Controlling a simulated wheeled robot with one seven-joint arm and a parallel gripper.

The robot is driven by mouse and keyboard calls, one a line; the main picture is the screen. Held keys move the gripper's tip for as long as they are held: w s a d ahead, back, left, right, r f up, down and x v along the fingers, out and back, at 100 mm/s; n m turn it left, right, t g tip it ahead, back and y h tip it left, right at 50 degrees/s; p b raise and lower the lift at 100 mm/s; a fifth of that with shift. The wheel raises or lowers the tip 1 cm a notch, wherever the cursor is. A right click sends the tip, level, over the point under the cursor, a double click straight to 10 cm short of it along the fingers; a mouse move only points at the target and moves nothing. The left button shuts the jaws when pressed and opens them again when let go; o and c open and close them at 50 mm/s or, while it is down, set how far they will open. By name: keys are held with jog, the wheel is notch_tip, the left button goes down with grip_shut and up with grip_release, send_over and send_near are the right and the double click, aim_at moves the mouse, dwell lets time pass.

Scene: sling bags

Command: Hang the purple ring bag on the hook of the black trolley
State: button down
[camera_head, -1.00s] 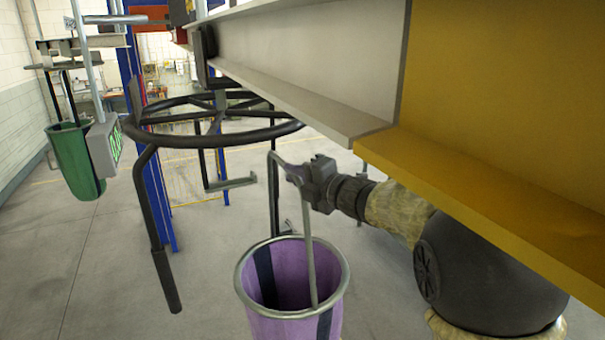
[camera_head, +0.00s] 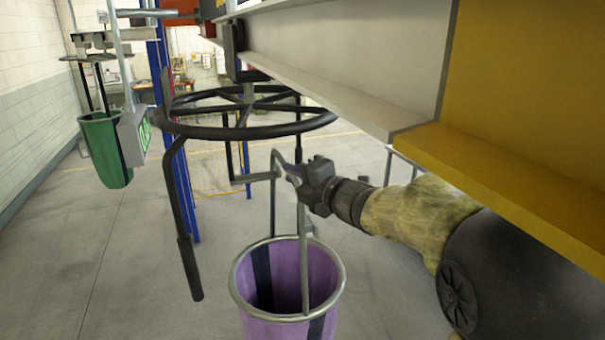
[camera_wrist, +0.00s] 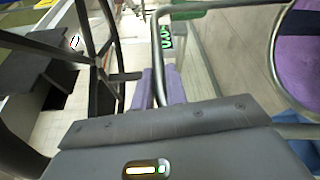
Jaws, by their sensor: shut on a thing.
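The purple ring bag (camera_head: 318,268) hangs upright and open-topped below my gripper (camera_head: 292,173). My gripper is shut on the bag's grey metal handle (camera_head: 304,245). In the wrist view the handle (camera_wrist: 156,60) passes between the purple fingers (camera_wrist: 155,90), and part of the purple bag (camera_wrist: 300,62) shows at right. The black trolley (camera_head: 245,130) is a spoked ring with bent arms hanging down, left of my gripper. One hook arm (camera_head: 250,179) reaches toward the top of the handle and overlaps it in the picture; I cannot tell whether they touch.
A grey and yellow overhead beam (camera_head: 350,70) runs above my arm. A green bag (camera_head: 104,150) hangs at the far left beside a box with a green display (camera_head: 143,140). A blue post (camera_head: 178,170) stands behind the trolley. Floor is open at lower left.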

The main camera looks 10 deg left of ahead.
jog(key=shift+s+a+f+b, duration=0.6)
jog(key=shift+a+f+b, duration=0.15)
jog(key=shift+a, duration=0.2)
jog(key=shift+s+a+f+b, duration=0.6)
jog(key=shift+a+f, duration=0.1)
jog(key=shift+a, duration=0.2)
jog(key=shift+w, duration=0.1)
